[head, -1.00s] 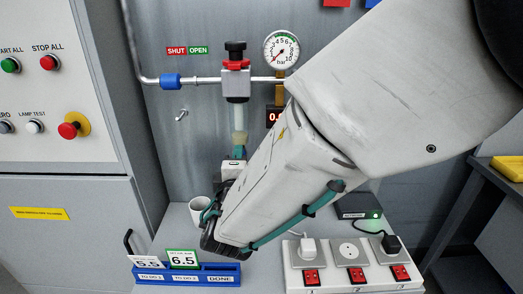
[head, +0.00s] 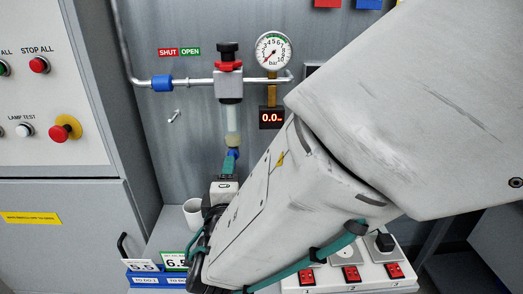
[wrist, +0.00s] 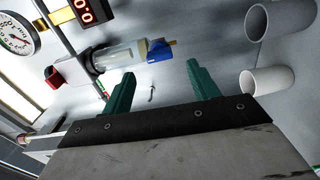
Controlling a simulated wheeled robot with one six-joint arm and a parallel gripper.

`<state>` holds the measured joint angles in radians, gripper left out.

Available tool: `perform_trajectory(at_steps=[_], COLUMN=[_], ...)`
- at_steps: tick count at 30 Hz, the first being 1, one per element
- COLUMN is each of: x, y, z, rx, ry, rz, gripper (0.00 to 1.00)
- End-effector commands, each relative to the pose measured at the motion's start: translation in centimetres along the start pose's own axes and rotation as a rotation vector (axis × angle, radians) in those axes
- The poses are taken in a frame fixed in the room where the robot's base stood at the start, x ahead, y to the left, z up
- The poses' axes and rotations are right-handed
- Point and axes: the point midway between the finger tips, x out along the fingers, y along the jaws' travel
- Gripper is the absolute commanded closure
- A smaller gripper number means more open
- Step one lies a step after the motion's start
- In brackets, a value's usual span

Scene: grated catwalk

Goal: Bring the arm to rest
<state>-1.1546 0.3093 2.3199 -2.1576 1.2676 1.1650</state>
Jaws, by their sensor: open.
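My gripper (wrist: 160,92) is open in the wrist view, its two teal fingers apart with nothing between them. In the head view my gripper (head: 230,162) is mostly hidden by my own arm, and one teal finger shows just below the clear filter bowl. The valve and filter unit (head: 230,85) with its red collar and black knob hangs on the pipe. Its clear bowl with a blue bottom fitting (wrist: 158,50) also shows in the wrist view, beyond the fingers and apart from them.
A pressure gauge (head: 274,50) and a red digital display (head: 271,118) are on the back panel. A white mug (head: 192,213) stands beside my gripper. A blue card rack (head: 148,281) and a switched socket block (head: 375,273) sit on the bench. A control panel (head: 45,85) stands at left.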

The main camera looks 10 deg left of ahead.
Motion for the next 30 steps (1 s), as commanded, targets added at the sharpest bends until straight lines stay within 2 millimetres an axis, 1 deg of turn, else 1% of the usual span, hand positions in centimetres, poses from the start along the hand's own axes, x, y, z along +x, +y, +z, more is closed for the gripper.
perform_trajectory(at_steps=[1, 5, 14, 17, 19, 20, 21, 23, 26, 27, 29, 30], x=[-0.6, -1.5, -1.6, -1.5, -1.6, -1.6, -1.9, -2.4, -3.5, -4.0, -5.1, -6.2], y=[0.0, 0.0, 0.0, 0.0, -0.4, -0.8, -1.4, -2.1, -2.1, -2.0, -1.7, -1.6], z=[-0.1, 0.0, 0.0, 0.0, 0.7, 1.4, 2.6, 4.7, 10.2, 12.8, 16.8, 19.5], rx=[0.001, 0.0, -0.001, -0.034, -0.089, -0.116, -0.152, -0.197, -0.233, -0.232, -0.215, -0.193], ry=[0.001, 0.001, -0.001, -0.001, -0.032, -0.062, -0.11, -0.194, -0.381, -0.465, -0.594, -0.679], rz=[0.0, 0.0, 0.0, -0.001, -0.019, -0.038, -0.071, -0.128, -0.25, -0.308, -0.406, -0.478], gripper=[0.4, 0.4, 0.4, 0.4, 0.4, 0.4, 0.4, 0.4, 0.4, 0.4, 0.4, 0.4])
